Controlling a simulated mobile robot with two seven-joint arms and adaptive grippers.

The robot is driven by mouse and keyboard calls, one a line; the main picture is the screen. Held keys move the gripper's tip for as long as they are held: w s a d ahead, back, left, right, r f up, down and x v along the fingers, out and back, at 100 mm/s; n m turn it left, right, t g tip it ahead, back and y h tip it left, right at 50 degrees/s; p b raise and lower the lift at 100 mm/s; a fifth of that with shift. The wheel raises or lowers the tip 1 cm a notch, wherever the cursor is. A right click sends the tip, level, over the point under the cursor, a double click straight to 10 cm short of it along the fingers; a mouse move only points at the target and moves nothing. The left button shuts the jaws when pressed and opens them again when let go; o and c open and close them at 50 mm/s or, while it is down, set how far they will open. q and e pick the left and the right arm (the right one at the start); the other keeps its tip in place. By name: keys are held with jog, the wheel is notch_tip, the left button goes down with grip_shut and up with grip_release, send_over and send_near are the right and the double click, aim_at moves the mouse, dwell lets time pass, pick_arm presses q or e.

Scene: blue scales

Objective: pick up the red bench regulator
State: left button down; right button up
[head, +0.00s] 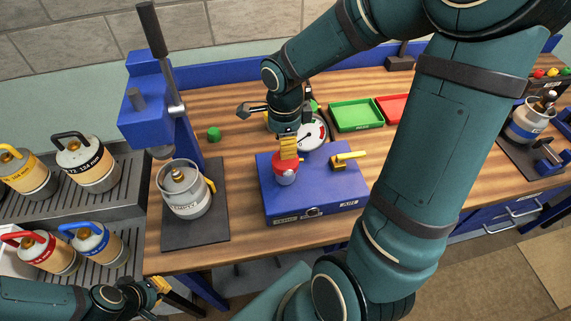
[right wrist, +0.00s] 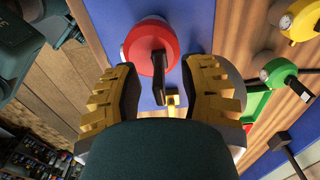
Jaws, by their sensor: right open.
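The red bench regulator (head: 283,168) sits on top of a blue bench box (head: 320,192) in the head view. It also shows in the right wrist view (right wrist: 150,45) as a round red body with a dark bar across it. My right gripper (head: 288,150) is just above and behind it, pointing down. In the right wrist view its two yellow ridged fingers (right wrist: 160,85) are apart, with the regulator just beyond the tips and nothing held. My left gripper (head: 155,293) is low at the left, off the table; its finger gap is unclear.
A grey cylinder (head: 183,190) stands on a dark scale to the left. Green (head: 355,115) and red (head: 391,108) trays lie behind. Several cylinders stand on the left racks.

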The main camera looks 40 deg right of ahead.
jog(key=shift+o, duration=0.2)
jog(key=shift+f, duration=0.1)
grip_shut()
